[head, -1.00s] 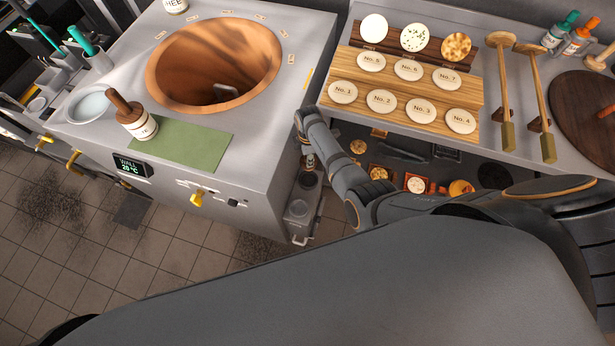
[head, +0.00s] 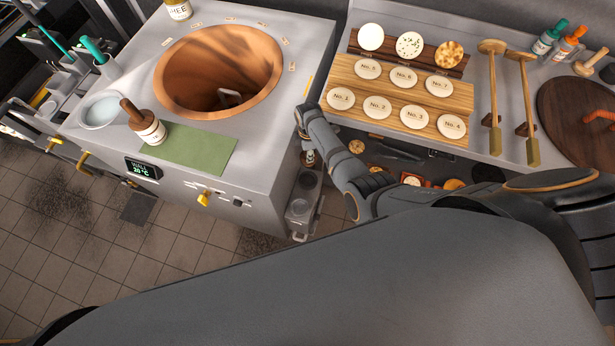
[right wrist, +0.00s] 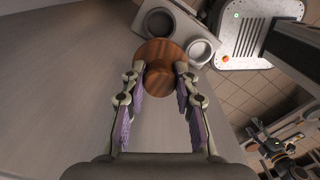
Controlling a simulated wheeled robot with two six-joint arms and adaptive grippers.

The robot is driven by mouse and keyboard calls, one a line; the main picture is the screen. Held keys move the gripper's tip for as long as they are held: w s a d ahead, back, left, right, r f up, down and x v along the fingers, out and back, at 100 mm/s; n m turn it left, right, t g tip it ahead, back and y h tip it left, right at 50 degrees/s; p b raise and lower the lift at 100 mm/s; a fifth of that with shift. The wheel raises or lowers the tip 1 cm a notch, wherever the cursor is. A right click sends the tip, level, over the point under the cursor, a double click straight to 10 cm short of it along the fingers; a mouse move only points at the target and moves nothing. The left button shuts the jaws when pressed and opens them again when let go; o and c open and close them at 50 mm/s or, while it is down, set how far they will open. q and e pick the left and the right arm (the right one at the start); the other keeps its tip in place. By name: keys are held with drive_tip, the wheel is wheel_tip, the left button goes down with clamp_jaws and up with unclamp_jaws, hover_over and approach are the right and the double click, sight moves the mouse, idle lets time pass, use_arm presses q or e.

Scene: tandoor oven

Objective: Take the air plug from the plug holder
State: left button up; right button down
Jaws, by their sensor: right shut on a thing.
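The air plug (right wrist: 160,55) shows in the right wrist view as a round brown wooden piece. My right gripper (right wrist: 161,72) is shut on it, with one purple-padded finger on each side. The grey plug holder (right wrist: 178,30) lies just beyond the plug, and two of its round wells show empty. I cannot tell how far the plug is above the holder. In the head view the plug holder (head: 300,212) hangs low at the oven's right side, and my right arm comes down beside it. My left gripper is not in view.
The tandoor oven (head: 256,150) stands close to the left of my right arm. A counter (head: 478,70) with numbered boards (head: 385,72) and wooden tools is on the right. Below it, a lower shelf carries food pieces, partly hidden by my arm. Tiled floor lies left of the holder.

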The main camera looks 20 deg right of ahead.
drive_tip(key=shift+r+p, duration=0.35)
drive_tip(key=shift+r, duration=0.3)
wheel_tip(320, 180, up, 2)
drive_tip(key=p, duration=0.2)
drive_tip(key=shift+r+p, duration=0.2)
drive_tip(key=shift+p, duration=0.15)
drive_tip(key=shift+r, duration=0.8)
drive_tip(key=shift+f, duration=0.15)
